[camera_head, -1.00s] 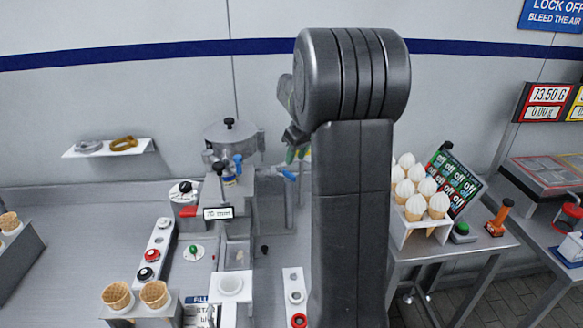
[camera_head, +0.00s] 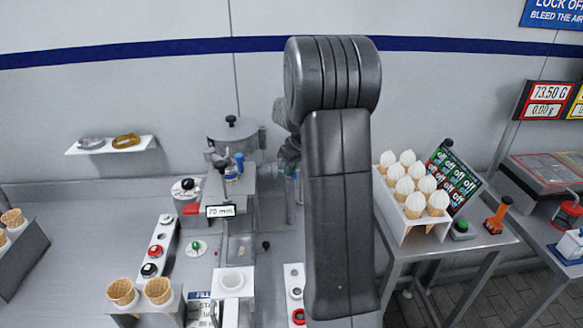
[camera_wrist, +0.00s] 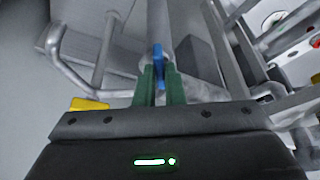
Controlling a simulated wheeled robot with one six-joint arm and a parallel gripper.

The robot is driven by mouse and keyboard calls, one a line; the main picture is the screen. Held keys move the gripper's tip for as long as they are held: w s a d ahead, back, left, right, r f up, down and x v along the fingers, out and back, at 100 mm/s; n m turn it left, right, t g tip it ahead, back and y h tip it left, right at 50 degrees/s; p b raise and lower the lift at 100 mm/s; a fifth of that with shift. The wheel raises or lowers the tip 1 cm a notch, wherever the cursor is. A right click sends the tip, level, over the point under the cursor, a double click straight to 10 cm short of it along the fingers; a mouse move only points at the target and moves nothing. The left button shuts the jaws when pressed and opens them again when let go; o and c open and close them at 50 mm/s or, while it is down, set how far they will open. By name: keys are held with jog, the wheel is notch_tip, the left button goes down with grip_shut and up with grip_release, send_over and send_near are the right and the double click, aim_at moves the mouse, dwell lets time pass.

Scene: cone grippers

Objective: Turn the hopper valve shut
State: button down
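The hopper (camera_head: 232,130) is a grey lidded vessel on the filling machine, with a blue handle (camera_head: 238,163) on its front. In the wrist view a blue lever (camera_wrist: 158,66) stands on a grey pipe, between the two green fingers of my gripper (camera_wrist: 159,84). The fingers sit close on both sides of the lever and look shut on it. In the head view my gripper (camera_head: 291,168) is just right of the hopper, mostly hidden behind my arm. The lever it holds cannot be made out there.
A button panel (camera_head: 158,250) and empty cones (camera_head: 122,291) stand at the front left. A wall shelf (camera_head: 110,145) is at the left. A rack of filled cones (camera_head: 404,218) stands close right of my arm. In the wrist view pipes (camera_wrist: 105,50) surround the lever.

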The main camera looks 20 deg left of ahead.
jog(key=shift+m+b, duration=0.3)
jog(key=shift+m, duration=0.1)
jog(key=shift+s+a+m+t+h+b, duration=0.1)
jog(key=shift+m+t+h+b, duration=0.3)
jog(key=shift+m, duration=0.6)
jog(key=shift+m+t+h+b, duration=0.55)
jog(key=shift+m+b, duration=0.4)
jog(key=shift+m, duration=1.05)
jog(key=c, duration=1.5)
grip_release()
jog(key=shift+r, duration=0.1)
jog(key=b+v, duration=0.2)
jog(key=v, duration=1.1)
jog(key=shift+s+a+r, duration=0.1)
jog(key=shift+s+r, duration=0.05)
jog(key=shift+r, duration=0.15)
